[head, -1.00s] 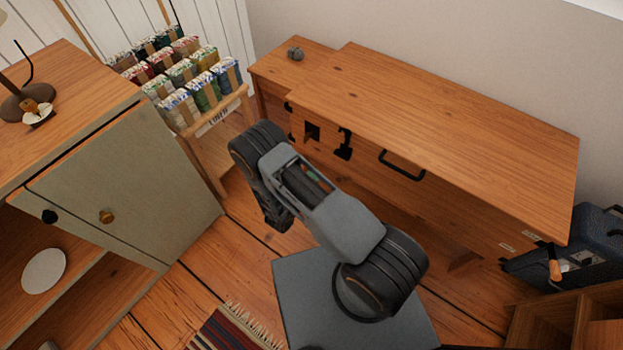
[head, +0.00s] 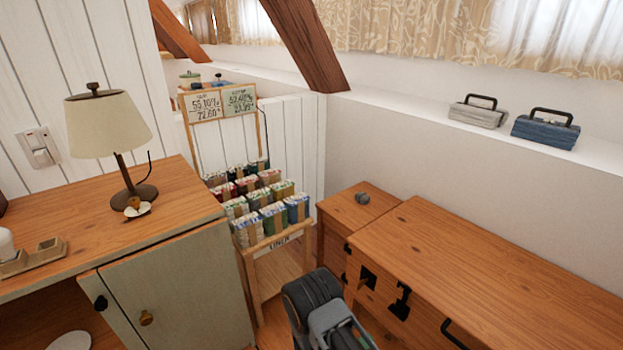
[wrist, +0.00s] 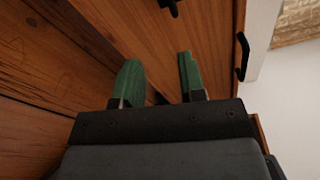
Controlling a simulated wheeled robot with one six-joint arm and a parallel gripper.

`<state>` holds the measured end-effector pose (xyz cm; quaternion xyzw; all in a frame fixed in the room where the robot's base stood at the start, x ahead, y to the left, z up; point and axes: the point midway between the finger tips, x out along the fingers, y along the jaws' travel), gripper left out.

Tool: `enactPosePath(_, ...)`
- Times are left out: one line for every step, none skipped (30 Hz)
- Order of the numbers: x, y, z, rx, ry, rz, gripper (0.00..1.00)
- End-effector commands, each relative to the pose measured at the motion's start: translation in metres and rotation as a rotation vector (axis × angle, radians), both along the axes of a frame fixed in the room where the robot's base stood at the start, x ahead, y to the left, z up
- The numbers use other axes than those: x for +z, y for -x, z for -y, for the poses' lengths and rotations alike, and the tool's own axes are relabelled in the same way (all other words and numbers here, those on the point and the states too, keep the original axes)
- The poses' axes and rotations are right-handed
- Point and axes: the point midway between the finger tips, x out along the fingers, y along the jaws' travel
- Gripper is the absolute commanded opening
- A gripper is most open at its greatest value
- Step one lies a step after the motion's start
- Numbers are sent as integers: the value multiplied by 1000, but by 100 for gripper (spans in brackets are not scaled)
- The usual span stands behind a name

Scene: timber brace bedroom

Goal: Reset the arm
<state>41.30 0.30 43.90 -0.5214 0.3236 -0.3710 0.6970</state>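My gripper (wrist: 158,82) shows in the wrist view with its two green fingertips apart and nothing between them. It is open and empty, facing the brown wooden front of the chest. In the head view, only the upper part of my arm (head: 325,315) shows at the bottom edge, in front of the wooden chest (head: 500,270). The gripper itself is out of that view.
A cabinet (head: 180,290) with a lamp (head: 105,130) stands at the left. A small wooden stand (head: 345,212) adjoins the chest. Two toolbox-like cases (head: 545,132) sit on the ledge.

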Motion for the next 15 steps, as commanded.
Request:
enactPosePath(-4, 16, 9, -74, -49, 41, 37)
enactPosePath(-3, 25, 13, -127, -85, 80, 37)
enactPosePath(2, 34, 16, -202, -136, 143, 37)
enactPosePath(9, 40, 18, -261, -173, 194, 37)
enactPosePath(18, 46, 20, -321, -210, 250, 37)
enactPosePath(31, 53, 21, -405, -260, 330, 37)
enactPosePath(41, 58, 22, -469, -296, 391, 37)
enactPosePath(51, 63, 22, -530, -329, 451, 37)
enactPosePath(66, 68, 22, -612, -372, 533, 37)
enactPosePath(77, 72, 21, -674, -403, 594, 37)
enactPosePath(88, 76, 20, -737, -433, 657, 37)
enactPosePath(105, 81, 18, -824, -474, 747, 37)
enactPosePath(118, 85, 17, -894, -504, 817, 37)
enactPosePath(133, 87, 14, -965, -536, 889, 37)
enactPosePath(153, 92, 11, -1065, -575, 989, 37)
